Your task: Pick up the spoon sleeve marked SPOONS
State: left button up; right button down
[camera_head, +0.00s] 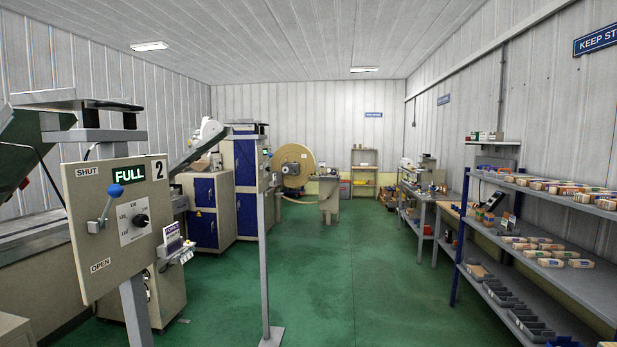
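No sleeve with a readable SPOONS marking shows. Several small wrapped packs (565,190) with coloured bands lie on the upper board of the blue-posted shelf at the right. More packs (540,250) lie on the board below. Their lettering is too small to read. A small upright item with a purple and white label (172,238) stands beside the control panel at the left; its text is also unreadable. Neither of my grippers is in view.
A control panel (120,215) with a blue-knobbed lever and a FULL display stands close at the left. A thin grey post (264,270) stands on the floor near the middle. Grey bins (515,308) line the low shelf at the right. The green floor (375,285) between is clear.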

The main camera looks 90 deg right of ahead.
aim_at(564, 190)
jog(key=z, duration=4.45)
jog(key=i+j+u, duration=0.3)
jog(key=i, duration=0.2)
